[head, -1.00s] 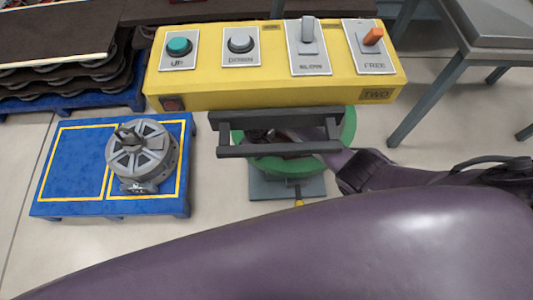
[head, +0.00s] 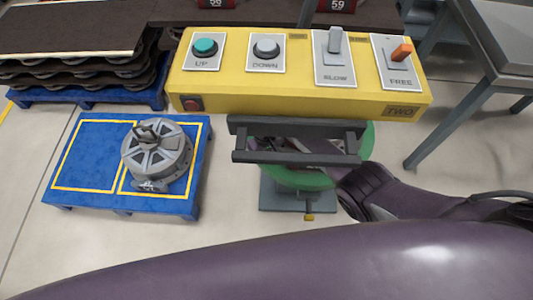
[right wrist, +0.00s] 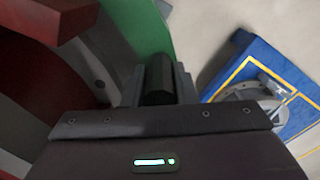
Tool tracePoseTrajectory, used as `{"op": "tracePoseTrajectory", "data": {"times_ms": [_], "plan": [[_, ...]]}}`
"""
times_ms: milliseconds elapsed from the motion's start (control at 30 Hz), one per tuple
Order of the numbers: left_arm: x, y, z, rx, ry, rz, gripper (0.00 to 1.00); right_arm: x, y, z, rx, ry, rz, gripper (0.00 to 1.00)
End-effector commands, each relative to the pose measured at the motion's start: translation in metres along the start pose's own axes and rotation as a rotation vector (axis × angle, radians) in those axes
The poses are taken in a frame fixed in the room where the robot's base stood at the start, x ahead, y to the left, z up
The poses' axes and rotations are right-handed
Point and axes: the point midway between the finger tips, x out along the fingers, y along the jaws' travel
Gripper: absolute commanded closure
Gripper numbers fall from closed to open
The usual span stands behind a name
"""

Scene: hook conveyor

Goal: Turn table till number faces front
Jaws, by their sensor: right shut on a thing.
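The round green turntable (head: 368,143) stands below the yellow control box, on a grey base (head: 283,197) with a small yellow-tipped lever. A dark frame (head: 290,158) hides much of its top. I see no number on the table. My right arm reaches in from the right under the frame. In the right wrist view my right gripper (right wrist: 160,82) is shut on a dark upright cylinder, a handle (right wrist: 160,72), beside the green rim (right wrist: 150,35). The fingertips are hidden in the head view. My left gripper is not in view.
The yellow control box (head: 300,98) has UP, DOWN, SLOW and FREE controls and a TWO label. A grey round part (head: 160,160) sits on a blue pallet (head: 85,160) at left. A grey table (head: 475,95) stands at right. Red signs 56 and 59 show behind.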

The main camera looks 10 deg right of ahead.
Motion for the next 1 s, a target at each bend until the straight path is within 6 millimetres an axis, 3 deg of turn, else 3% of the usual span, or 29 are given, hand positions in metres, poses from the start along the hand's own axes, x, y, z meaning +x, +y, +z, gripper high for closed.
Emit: {"op": "tracePoseTrajectory", "data": {"times_ms": [33,67,233,567,1000], "plan": [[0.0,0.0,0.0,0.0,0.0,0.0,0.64,-0.004,-0.001,-0.006,0.003,0.015,-0.003,1.0],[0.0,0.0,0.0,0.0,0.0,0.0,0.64,-0.004,-0.001,-0.006,0.003,0.015,-0.003,0.73],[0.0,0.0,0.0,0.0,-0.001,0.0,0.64,-0.003,-0.001,-0.004,0.002,0.012,-0.002,0.53],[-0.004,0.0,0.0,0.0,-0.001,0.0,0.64,-0.008,-0.001,-0.003,0.0,0.009,-0.002,0.53],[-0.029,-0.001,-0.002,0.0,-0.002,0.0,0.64,-0.074,-0.002,-0.004,0.001,0.01,-0.003,0.53]]}}
